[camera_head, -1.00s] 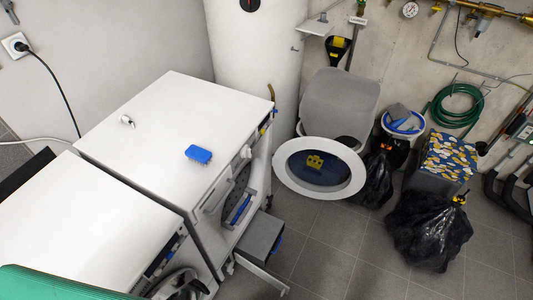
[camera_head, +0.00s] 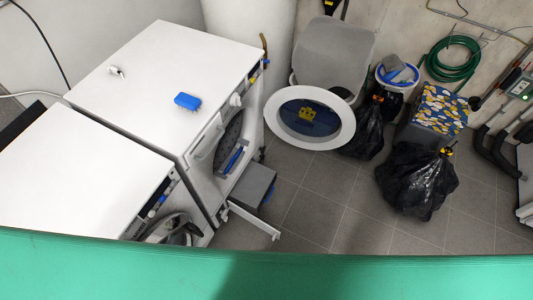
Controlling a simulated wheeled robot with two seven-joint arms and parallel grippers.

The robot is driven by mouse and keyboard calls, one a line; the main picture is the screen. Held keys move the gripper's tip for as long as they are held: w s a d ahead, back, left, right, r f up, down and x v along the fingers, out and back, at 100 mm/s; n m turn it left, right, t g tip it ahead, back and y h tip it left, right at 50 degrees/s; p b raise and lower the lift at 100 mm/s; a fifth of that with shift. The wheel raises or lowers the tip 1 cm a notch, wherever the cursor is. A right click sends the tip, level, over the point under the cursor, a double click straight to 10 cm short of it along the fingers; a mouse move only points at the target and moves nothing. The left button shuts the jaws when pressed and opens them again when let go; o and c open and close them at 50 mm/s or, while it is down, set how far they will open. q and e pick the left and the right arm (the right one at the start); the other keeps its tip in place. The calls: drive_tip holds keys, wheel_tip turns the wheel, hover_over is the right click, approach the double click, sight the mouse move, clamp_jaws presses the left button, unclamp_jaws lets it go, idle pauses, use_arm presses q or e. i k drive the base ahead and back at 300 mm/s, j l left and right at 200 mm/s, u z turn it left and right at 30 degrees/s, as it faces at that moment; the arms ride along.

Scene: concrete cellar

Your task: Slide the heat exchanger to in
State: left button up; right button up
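The heat exchanger appears to be the grey box (camera_head: 247,190) sticking out low at the front of the white dryer (camera_head: 165,80). It has a blue part on its right side. It projects partly from the dryer's base, over the tiled floor; how deep it sits inside is hidden. A narrow white flap (camera_head: 250,221) stands out from the base just in front of it. Above it is the dryer's round opening with a blue bar. Neither of my grippers is in view, and nothing touches the box.
A second white machine (camera_head: 75,185) stands beside the dryer. A blue brush (camera_head: 187,101) lies on the dryer's top. A round white door (camera_head: 309,118), a grey bin (camera_head: 335,55), black bags (camera_head: 417,182) and a patterned box (camera_head: 440,108) stand to the right. Tiled floor between is clear.

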sight(251, 191)
drive_tip(key=k+l+u, duration=0.2)
drive_tip(key=i+l+u, duration=0.15)
drive_tip(key=l+u, duration=0.2)
drive_tip(key=l, duration=0.3)
drive_tip(key=l+u, duration=0.4)
drive_tip(key=l, duration=0.2)
drive_tip(key=i, duration=0.05)
